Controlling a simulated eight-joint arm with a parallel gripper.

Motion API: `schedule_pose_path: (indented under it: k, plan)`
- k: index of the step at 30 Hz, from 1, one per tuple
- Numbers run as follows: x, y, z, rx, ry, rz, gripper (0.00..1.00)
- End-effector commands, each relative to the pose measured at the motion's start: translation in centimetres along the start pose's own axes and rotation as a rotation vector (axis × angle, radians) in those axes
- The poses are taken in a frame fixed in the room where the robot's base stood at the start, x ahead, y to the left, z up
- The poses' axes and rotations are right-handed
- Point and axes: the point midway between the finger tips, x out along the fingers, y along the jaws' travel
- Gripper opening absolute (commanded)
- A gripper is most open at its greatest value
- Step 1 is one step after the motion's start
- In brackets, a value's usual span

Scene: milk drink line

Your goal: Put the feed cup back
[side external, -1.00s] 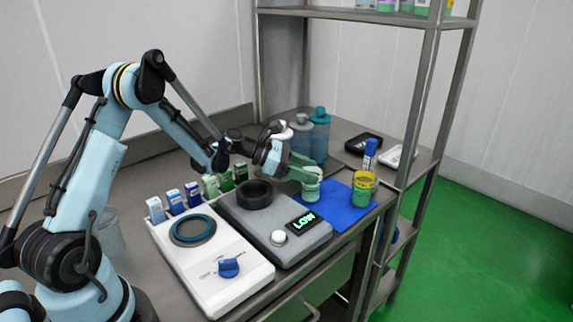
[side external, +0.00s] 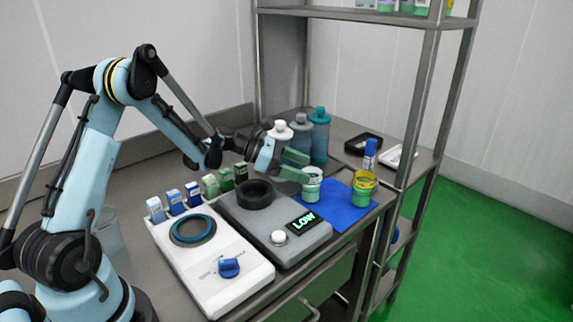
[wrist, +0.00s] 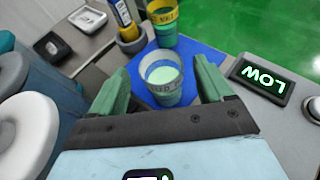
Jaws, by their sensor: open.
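The feed cup, a small pale cup with a green lower part and light green contents, stands upright on the blue mat (side external: 340,212). It shows in the side view (side external: 312,184) and in the wrist view (wrist: 167,78). My gripper (side external: 297,168) has green fingers, one on each side of the cup in the wrist view (wrist: 165,82). The fingers are apart, with gaps to the cup. A second cup with a yellow rim (side external: 363,188) stands on the mat's right side; it shows behind the feed cup in the wrist view (wrist: 163,22).
A grey device with a LOW display (side external: 305,222) and black ring (side external: 255,194) lies left of the mat. A white device with a blue knob (side external: 229,267) is beside it. Bottles (side external: 319,135) stand behind. A blue-capped marker (side external: 370,152) and shelf post (side external: 425,105) are right.

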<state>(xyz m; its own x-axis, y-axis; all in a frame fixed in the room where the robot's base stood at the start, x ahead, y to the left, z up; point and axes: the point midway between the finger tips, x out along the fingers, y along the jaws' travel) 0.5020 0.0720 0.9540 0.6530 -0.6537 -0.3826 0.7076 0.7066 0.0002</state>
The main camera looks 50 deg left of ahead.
Motion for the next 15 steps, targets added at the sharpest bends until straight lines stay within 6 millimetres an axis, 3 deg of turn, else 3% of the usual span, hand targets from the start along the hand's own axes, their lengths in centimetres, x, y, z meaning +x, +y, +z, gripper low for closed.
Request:
schedule_pose_path:
  k: [9,15]
  plan:
    - [-6.7,0.0,0.0,-0.002,0.0,0.004,0.8]
    - [-9.2,0.0,0.0,-0.001,0.0,0.002,0.8]
